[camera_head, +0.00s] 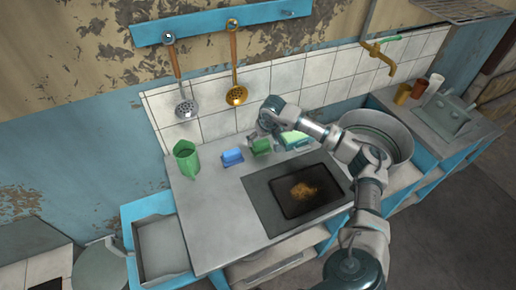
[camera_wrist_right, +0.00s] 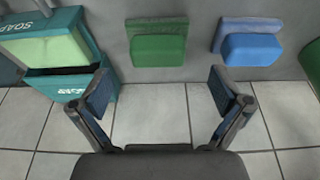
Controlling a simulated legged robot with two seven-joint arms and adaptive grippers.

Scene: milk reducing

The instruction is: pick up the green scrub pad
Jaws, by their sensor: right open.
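The green scrub pad (camera_head: 262,146) lies on the grey counter near the tiled wall, between a blue pad (camera_head: 232,157) and a teal soap box (camera_head: 295,140). In the right wrist view the green pad (camera_wrist_right: 158,48) sits ahead of my right gripper (camera_wrist_right: 160,88), roughly centred between the fingertips but beyond them. The fingers are apart with nothing between them. In the head view my right gripper (camera_head: 267,122) hangs near the wall, just above and behind the green pad. My left gripper does not show.
The soap box (camera_wrist_right: 60,48) and the blue pad (camera_wrist_right: 252,48) flank the green pad closely. A green container (camera_head: 186,160) stands further left. A dark hob with a brown stain (camera_head: 303,190) lies in front.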

